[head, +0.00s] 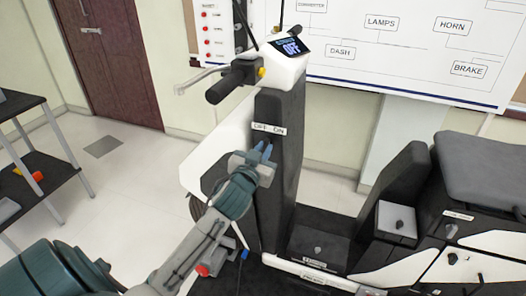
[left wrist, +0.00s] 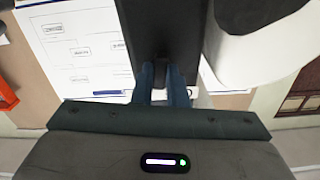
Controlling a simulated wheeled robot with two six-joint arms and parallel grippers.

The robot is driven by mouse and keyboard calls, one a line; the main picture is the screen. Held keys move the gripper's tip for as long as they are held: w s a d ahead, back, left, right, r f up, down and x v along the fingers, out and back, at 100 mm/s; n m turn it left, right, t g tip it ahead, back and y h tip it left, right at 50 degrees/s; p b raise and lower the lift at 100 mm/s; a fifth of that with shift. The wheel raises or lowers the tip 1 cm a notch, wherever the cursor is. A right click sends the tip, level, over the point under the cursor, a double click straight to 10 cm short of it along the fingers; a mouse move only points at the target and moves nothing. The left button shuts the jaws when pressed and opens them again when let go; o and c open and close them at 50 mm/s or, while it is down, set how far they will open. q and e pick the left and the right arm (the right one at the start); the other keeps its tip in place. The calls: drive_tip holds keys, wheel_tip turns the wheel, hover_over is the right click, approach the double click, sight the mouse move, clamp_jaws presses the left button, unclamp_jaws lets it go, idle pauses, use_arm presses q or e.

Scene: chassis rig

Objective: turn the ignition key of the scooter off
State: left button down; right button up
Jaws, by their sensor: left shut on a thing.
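The scooter's dark front column (head: 279,117) stands in the middle of the head view, with a small white label above my left gripper. My left gripper (head: 266,153) reaches the column's face. In the left wrist view its two blue fingers (left wrist: 162,82) are shut on a small dark piece, which I take for the ignition key (left wrist: 161,72). In the head view the key is hidden by the fingers. My right gripper is not in view.
A black handlebar grip (head: 228,84) with a brake lever sticks out left above my arm. The scooter's seat (head: 484,166) is at the right. A wiring board (head: 400,40) hangs behind. A dark shelf (head: 40,175) stands at the left, with clear floor beside it.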

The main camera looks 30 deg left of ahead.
use_arm(q)
drive_tip(key=shift+n, duration=1)
drive_tip(key=c, duration=1.4)
unclamp_jaws()
drive_tip(key=shift+c, duration=0.2)
